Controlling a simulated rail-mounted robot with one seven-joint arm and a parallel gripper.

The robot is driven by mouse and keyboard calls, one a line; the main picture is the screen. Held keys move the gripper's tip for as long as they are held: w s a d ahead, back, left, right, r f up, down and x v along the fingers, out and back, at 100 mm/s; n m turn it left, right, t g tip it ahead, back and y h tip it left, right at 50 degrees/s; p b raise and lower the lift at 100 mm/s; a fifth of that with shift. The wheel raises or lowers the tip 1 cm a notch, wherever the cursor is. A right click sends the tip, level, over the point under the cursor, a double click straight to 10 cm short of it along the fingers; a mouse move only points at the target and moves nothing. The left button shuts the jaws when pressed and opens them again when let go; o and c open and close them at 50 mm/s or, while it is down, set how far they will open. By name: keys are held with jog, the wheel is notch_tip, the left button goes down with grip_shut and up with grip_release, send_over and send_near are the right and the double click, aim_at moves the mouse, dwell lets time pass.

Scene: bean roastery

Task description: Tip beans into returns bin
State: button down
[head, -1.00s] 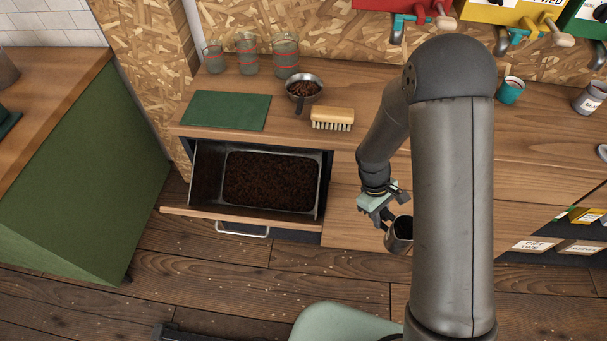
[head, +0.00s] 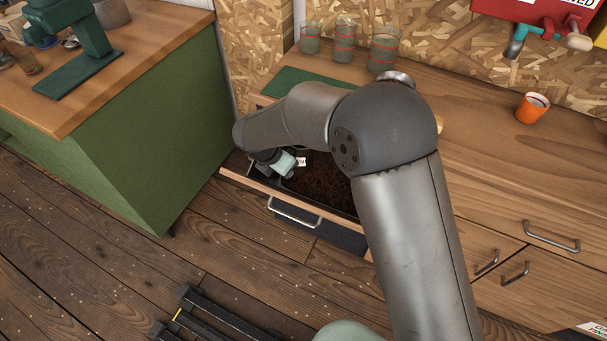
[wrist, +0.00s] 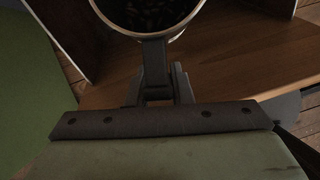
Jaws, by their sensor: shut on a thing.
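An open drawer (head: 252,182) holds a metal bin (head: 320,203) filled with dark brown beans or grounds. My gripper (head: 285,164) is over the drawer's left part in the head view, partly hidden by my arm. In the wrist view my gripper (wrist: 156,58) is shut on a small round metal cup (wrist: 125,31). Dark beans (wrist: 150,12) show inside the cup. The cup's far side is cut off by the top of the frame. In the head view the cup cannot be clearly made out.
Several glass jars (head: 344,42) stand on the counter behind the drawer, next to a green mat (head: 290,83). A green cabinet (head: 180,130) stands close on the left. My arm hides part of the counter.

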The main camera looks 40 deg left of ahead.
jog(key=s+a+n, duration=0.1)
jog(key=a, duration=0.1)
jog(key=s+a+r+n, duration=0.1)
jog(key=s+a, duration=0.1)
jog(key=s+a+y, duration=0.1)
jog(key=a, duration=0.1)
jog(key=shift+s+a+r+n+b, duration=0.15)
jog(key=shift+s+a+n+b, duration=0.05)
jog(key=shift+n+b, duration=0.2)
jog(key=shift+d+y+b, duration=0.1)
jog(key=shift+y+b, duration=0.2)
jog(key=shift+b, duration=0.1)
